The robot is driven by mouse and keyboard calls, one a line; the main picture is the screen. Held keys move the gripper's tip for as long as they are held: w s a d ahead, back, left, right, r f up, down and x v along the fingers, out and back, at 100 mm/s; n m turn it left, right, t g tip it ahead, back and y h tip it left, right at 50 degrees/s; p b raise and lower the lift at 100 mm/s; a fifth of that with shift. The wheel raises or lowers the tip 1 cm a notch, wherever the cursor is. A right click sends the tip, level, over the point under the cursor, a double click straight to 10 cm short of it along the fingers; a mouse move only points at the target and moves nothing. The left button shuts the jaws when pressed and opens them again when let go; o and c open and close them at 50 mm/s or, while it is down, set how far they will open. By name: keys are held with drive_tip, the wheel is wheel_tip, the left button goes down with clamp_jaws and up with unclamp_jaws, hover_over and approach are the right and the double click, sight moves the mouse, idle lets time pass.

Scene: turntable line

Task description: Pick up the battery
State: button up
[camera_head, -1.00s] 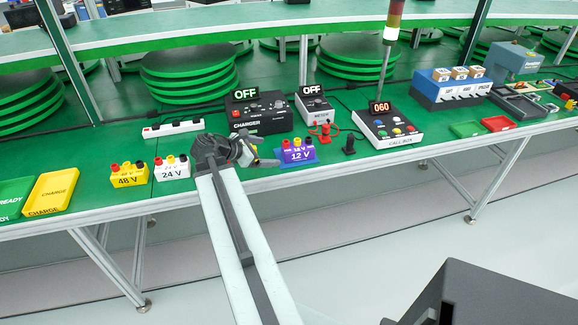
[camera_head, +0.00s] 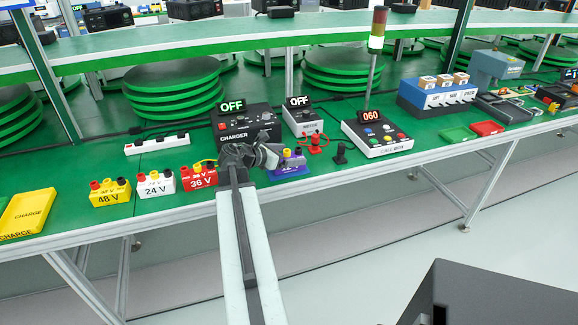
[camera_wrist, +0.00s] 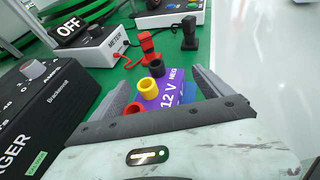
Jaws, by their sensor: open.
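Several batteries stand along the front of the green bench. The purple 12 V battery (camera_head: 290,167) has terminals on top and is partly covered by my gripper in the head view. My gripper (camera_head: 272,158) is at its left side there. In the wrist view the purple battery (camera_wrist: 176,90) shows between and beyond the open fingers of my gripper (camera_wrist: 161,78), with yellow, red and black terminals. Its lower part is hidden by my gripper body. Contact cannot be told. The red 36 V battery (camera_head: 200,179), white 24 V battery (camera_head: 156,185) and yellow 48 V battery (camera_head: 110,194) stand to the left.
The black charger (camera_head: 243,127) stands behind my gripper and close on the left in the wrist view. The meter (camera_head: 302,120), a red clamp (camera_head: 316,144), a black clamp (camera_head: 340,153) and the call box (camera_head: 378,141) are to the right. A yellow charge tray (camera_head: 28,213) lies far left.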

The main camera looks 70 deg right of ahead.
drive_tip(key=shift+s+d+f, duration=0.1)
drive_tip(key=shift+d+f, duration=0.05)
drive_tip(key=shift+d, duration=0.1)
drive_tip(key=shift+a, duration=0.1)
clamp_jaws()
